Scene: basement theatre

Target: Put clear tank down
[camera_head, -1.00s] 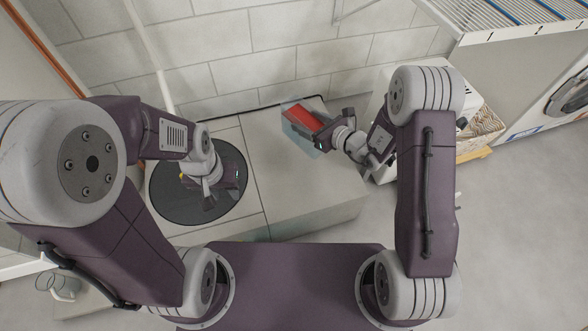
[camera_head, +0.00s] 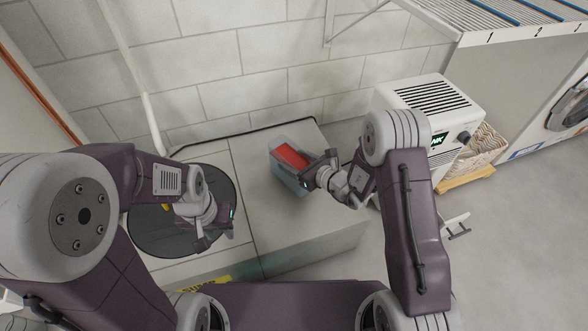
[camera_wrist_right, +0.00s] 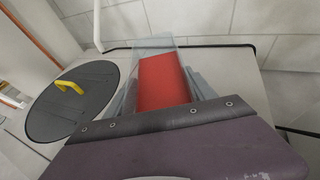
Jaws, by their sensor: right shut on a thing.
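The clear tank (camera_head: 284,177) is a see-through box with a red piece (camera_head: 292,155) inside it. It is over the right part of the pale counter top (camera_head: 262,212); I cannot tell if its bottom touches. My right gripper (camera_head: 307,177) is shut on the tank's right side. In the right wrist view the tank's clear wall (camera_wrist_right: 150,46) and red piece (camera_wrist_right: 163,82) show just beyond the gripper (camera_wrist_right: 158,117). My left gripper (camera_head: 207,238) is over the round dark lid, apart from the tank; its fingers are too unclear to read.
The round dark lid (camera_head: 150,232) on the counter's left has a yellow handle (camera_wrist_right: 68,86). A block wall (camera_head: 240,60) stands behind. A white vented appliance (camera_head: 425,100) and a wicker basket (camera_head: 484,148) stand to the right. Counter around the tank looks bare.

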